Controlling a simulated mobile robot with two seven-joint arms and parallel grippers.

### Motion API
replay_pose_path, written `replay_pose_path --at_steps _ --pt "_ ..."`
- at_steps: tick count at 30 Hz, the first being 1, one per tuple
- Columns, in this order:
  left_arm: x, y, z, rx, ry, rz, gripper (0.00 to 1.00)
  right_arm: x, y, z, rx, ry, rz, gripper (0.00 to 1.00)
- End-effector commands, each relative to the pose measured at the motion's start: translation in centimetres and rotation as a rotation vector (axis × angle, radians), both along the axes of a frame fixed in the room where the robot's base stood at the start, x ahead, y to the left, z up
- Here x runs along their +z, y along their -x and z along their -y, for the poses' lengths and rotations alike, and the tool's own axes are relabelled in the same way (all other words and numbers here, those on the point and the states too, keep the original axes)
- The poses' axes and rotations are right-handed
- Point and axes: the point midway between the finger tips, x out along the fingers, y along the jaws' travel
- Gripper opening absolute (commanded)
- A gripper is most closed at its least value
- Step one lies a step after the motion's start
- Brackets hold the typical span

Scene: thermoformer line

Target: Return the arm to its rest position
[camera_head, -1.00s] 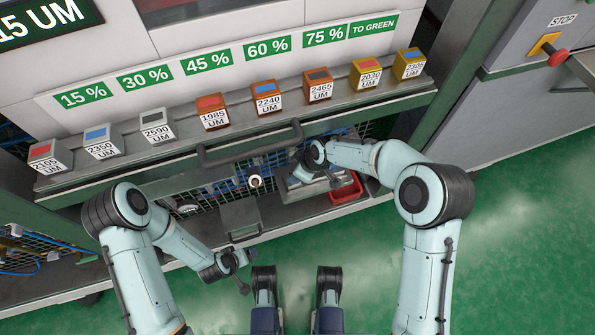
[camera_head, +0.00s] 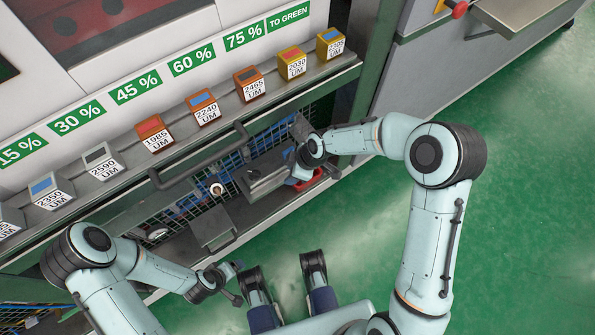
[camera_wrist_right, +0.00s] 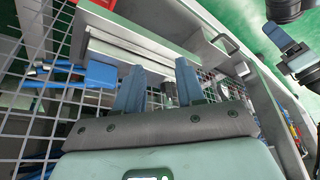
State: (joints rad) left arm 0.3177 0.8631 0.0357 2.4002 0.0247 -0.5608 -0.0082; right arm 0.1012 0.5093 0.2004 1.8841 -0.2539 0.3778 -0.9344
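My right arm reaches out over the lower shelf of the machine, and its gripper (camera_wrist_right: 159,88) points down at the mesh and shelf. In the right wrist view its two blue fingers stand apart with nothing between them. In the head view my right wrist largely hides this gripper, near the red bin. My left arm is bent low at the left, and its gripper (camera_head: 237,283) hangs over the green floor in front of the shelf. Its fingers look apart and empty.
Coloured blocks with thickness labels, such as the 1985 UM block (camera_head: 154,134), stand on the upper ledge. The green floor (camera_head: 350,255) at the right is clear.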

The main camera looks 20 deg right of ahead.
Motion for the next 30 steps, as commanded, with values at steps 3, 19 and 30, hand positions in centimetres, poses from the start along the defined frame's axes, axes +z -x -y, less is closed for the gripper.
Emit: replay_pose_path --at_steps 3,19,30 --pt "0.2 0.3 0.1 -0.003 0.003 -0.008 0.82 0.0 0.5 1.0 -0.001 0.000 0.000 0.38" --pt "0.2 0.4 0.2 -0.004 0.005 -0.010 0.82 0.0 0.7 1.4 0.000 0.000 0.000 0.38" --pt "0.2 0.4 0.2 -0.004 0.004 -0.010 0.82 -6.0 4.5 1.5 -0.302 -0.077 -0.124 0.38"
